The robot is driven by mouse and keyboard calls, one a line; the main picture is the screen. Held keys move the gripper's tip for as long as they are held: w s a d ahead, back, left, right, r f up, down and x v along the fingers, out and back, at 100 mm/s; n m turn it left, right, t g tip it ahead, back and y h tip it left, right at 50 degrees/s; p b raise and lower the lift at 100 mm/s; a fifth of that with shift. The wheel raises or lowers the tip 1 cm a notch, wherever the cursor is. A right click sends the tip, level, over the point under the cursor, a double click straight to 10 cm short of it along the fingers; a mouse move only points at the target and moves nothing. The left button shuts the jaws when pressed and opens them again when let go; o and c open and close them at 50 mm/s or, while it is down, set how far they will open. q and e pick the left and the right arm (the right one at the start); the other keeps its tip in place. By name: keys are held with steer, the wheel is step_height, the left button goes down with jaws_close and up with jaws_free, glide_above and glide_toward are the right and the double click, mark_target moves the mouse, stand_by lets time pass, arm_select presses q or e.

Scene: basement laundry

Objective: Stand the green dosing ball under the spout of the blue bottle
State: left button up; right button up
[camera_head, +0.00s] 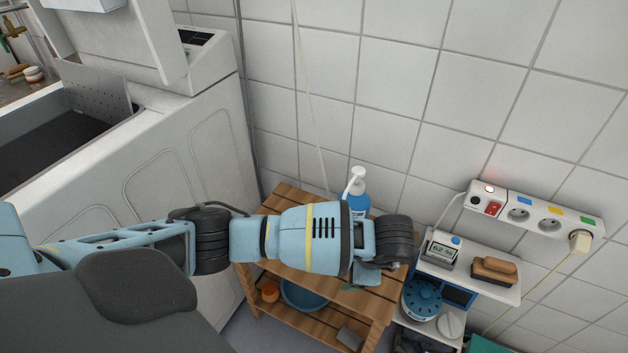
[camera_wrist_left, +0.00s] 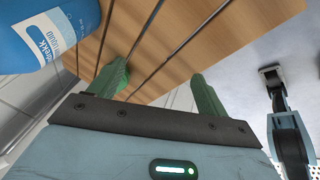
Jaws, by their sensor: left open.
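The blue bottle (camera_head: 355,199) with a white pump spout (camera_head: 355,178) stands on the slatted wooden shelf (camera_head: 285,200) against the tiled wall, partly hidden behind my left arm. Its blue body and white label also show at the upper left of the left wrist view (camera_wrist_left: 40,28). My left gripper (camera_head: 352,287) points down over the front of the shelf, mostly hidden by its own wrist. In the left wrist view its two green fingers (camera_wrist_left: 160,86) are apart, with only wood slats and floor visible between them. I cannot make out the green dosing ball in either view.
A blue basin (camera_head: 304,294) and an orange item (camera_head: 270,292) sit on the lower shelf. A power strip (camera_head: 535,213) is on the wall. A white washer (camera_head: 190,140) stands left.

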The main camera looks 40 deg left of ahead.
arm_select(q)
steer(key=shift+a, duration=0.3)
steer(key=a, duration=0.4)
steer(key=w+a+b, duration=0.1)
steer(key=a, duration=0.2)
steer(key=shift+f, duration=0.1)
steer(key=shift+w+a, duration=0.2)
steer(key=shift+a, duration=0.45)
steer(key=shift+a, duration=0.1)
